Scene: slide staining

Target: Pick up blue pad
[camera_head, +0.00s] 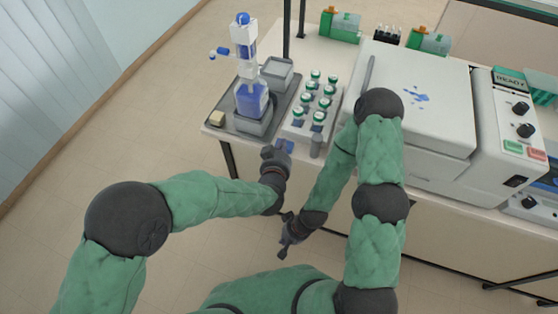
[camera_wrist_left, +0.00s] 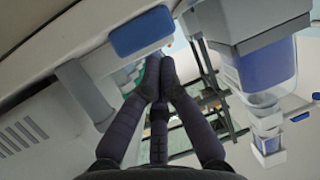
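A small blue pad (camera_head: 286,144) lies at the front edge of the bench in the head view. It shows as a blue rounded slab in the left wrist view (camera_wrist_left: 142,32), above and left of my fingertips. My left gripper (camera_head: 277,155) is right beside the pad, partly overlapping it in the head view. In the left wrist view its fingers (camera_wrist_left: 160,78) come together at the tips, with nothing visible between them. My right gripper (camera_head: 288,240) hangs low in front of the bench, away from the pad; its finger opening is too small to tell.
A blue-liquid bottle (camera_head: 252,98) stands in a grey tray (camera_head: 222,112). A large white machine (camera_head: 430,125) fills the right side. The floor at left is clear.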

